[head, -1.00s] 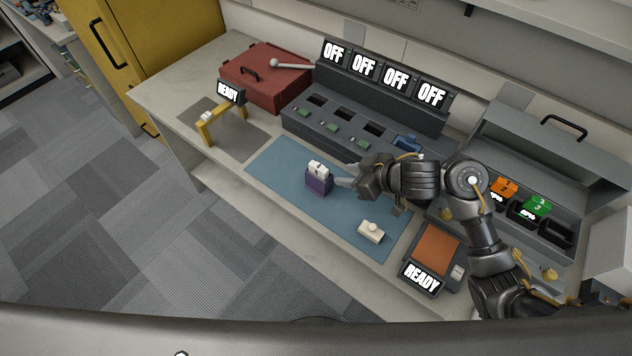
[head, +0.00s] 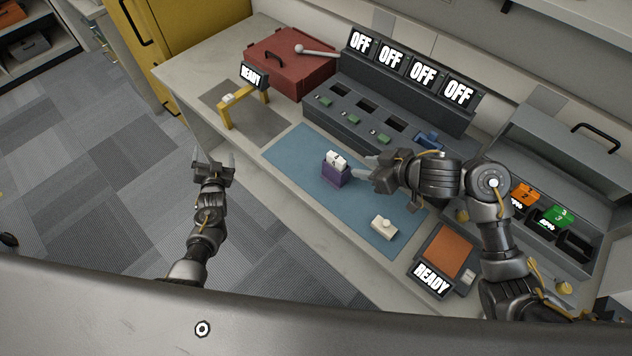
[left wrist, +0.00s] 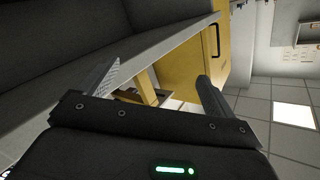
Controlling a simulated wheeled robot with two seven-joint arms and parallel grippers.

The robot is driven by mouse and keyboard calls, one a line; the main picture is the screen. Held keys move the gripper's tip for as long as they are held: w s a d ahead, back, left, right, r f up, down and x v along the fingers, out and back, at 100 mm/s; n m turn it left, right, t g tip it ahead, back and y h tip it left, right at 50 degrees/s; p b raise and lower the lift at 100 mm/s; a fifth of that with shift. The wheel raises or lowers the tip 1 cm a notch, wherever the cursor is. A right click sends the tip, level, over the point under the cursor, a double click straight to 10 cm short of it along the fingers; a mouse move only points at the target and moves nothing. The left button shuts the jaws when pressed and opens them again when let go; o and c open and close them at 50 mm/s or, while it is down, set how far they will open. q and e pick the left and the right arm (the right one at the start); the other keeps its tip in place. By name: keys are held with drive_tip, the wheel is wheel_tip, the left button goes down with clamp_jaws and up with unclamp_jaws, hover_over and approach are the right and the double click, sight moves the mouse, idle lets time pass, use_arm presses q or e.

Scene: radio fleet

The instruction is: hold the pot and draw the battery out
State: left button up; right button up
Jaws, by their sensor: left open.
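The purple pot (head: 335,176) stands upright on the blue mat (head: 295,150). A white battery (head: 337,159) sits in it with its top sticking out. My right gripper (head: 360,172) is just right of the pot, its pale fingers pointing at the pot's side. I cannot tell whether they touch it or how far apart they are. My left gripper (head: 212,162) is open and empty, over the floor in front of the bench and left of the pot. Its spread fingers (left wrist: 155,82) show in the left wrist view with nothing between them.
A white knobbed piece (head: 383,227) lies on the mat's near end. A yellow stand (head: 243,104) with a READY sign is at left. The dark slotted rack (head: 375,115) with OFF signs stands behind. An orange-topped READY unit (head: 446,250) and a grey open-lidded case (head: 545,140) are at right.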

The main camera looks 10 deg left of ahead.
sight(339, 169)
use_arm(q)
drive_tip(key=w+a+r+t+y, duration=0.1)
drive_tip(key=w+r+t, duration=0.15)
drive_tip(key=r, duration=0.55)
drive_tip(key=w+a+r+t+y, duration=0.1)
drive_tip(key=w+a+r, duration=0.15)
drive_tip(key=r, duration=0.45)
drive_tip(key=w+d+r+m+h, duration=0.2)
drive_tip(key=d+r+m+h, duration=0.25)
drive_tip(key=d+m, duration=0.5)
drive_tip(key=w+d+r+m+h, duration=0.25)
drive_tip(key=d+m+h, duration=0.25)
drive_tip(key=d+m, duration=0.45)
drive_tip(key=s+d+f+m+g+h, duration=0.3)
drive_tip(key=s+d+m, duration=0.45)
drive_tip(key=m, duration=0.25)
drive_tip(key=s+d+f+m+g+h, duration=0.25)
drive_tip(key=s+d+m, duration=0.35)
drive_tip(key=d+m, duration=0.3)
drive_tip(key=s+f+m+g, duration=0.1)
drive_tip(key=s+f, duration=0.1)
drive_tip(key=s+d+f+m+g, duration=0.1)
drive_tip(key=s+f, duration=0.1)
drive_tip(key=f, duration=0.1)
drive_tip(key=s+d+f+m+g, duration=0.1)
drive_tip(key=s+f, duration=0.2)
drive_tip(key=shift+d+f, duration=0.1)
drive_tip(key=shift+f, duration=0.15)
drive_tip(key=x, duration=1.1)
drive_tip(key=shift+r, duration=0.15)
